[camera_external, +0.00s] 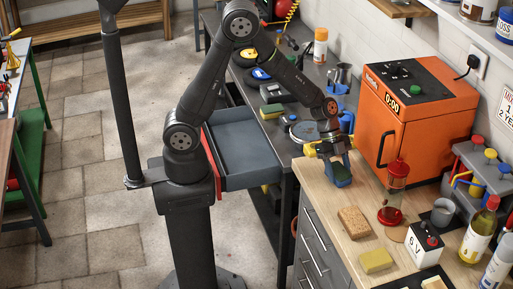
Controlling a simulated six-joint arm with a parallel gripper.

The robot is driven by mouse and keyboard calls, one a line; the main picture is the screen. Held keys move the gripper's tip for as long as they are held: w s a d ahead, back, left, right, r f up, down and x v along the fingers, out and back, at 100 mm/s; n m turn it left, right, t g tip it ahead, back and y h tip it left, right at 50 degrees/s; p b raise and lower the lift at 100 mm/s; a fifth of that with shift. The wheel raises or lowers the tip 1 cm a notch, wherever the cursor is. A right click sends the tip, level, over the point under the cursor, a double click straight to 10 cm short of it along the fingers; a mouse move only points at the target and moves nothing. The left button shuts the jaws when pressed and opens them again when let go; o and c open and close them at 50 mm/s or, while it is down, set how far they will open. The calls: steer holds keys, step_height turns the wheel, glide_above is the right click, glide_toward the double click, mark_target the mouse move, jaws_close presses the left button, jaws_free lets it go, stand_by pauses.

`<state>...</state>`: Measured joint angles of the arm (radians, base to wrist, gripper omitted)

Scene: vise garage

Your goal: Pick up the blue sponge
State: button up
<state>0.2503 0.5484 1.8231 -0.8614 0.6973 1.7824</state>
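A small blue block with a greenish edge, which looks like the blue sponge (340,174), is at the back left of the wooden counter. My gripper (336,160) points down directly above it, and its tips meet or overlap the block's top in the external view. The fingers are too small and dark to tell whether they are open or shut on the block. I cannot tell whether the block rests on the counter or hangs just above it.
A brown sponge (354,222), a yellow sponge (376,261) and a red-capped glass container (393,190) stand on the wooden counter (327,200). An orange oven (408,115) is close on the right. An open blue drawer (250,150) juts out on the left.

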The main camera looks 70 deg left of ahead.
steer(key=shift+c, duration=1)
